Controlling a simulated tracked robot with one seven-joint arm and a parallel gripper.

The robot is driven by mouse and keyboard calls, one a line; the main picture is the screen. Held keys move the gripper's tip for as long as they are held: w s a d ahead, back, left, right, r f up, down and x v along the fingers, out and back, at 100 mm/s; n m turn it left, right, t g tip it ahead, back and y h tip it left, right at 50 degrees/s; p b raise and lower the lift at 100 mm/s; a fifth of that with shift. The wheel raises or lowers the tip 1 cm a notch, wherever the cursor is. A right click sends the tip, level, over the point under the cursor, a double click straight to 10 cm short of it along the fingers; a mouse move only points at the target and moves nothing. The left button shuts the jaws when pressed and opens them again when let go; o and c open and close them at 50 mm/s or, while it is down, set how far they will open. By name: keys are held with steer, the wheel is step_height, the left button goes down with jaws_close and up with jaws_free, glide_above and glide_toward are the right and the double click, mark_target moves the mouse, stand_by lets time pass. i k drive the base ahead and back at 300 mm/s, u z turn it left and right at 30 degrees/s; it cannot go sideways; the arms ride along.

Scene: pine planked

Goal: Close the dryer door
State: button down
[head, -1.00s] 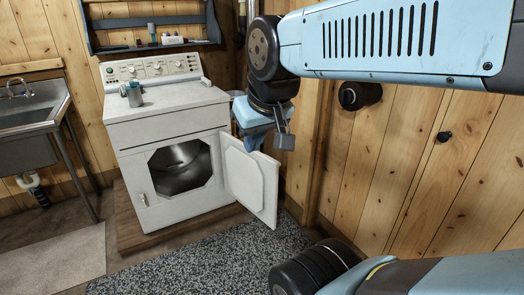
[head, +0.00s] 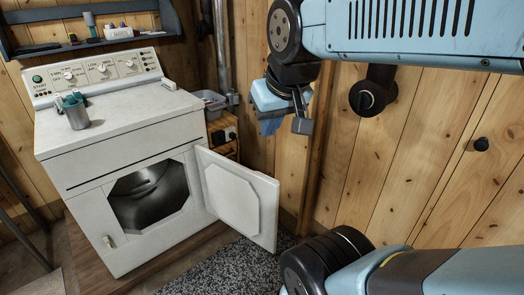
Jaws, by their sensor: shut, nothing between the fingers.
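The white dryer (head: 120,150) stands at the left in the head view. Its door (head: 237,198) is hinged on the right of the dark octagonal opening (head: 150,195) and stands wide open, swung out to the right. The drum inside looks empty. My gripper (head: 300,125) points down, above and to the right of the door, near the wooden wall. It is shut, empty and apart from the door.
A metal cup (head: 75,112) stands on the dryer top. A shelf (head: 80,40) with small items hangs above. A small wooden stand with a grey bin (head: 212,103) is behind the door. A speckled rug (head: 215,270) lies in front. The plank wall closes the right side.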

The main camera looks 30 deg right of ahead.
mark_target(247, 200)
steer(key=z, duration=0.15)
steer(key=i, duration=0.85)
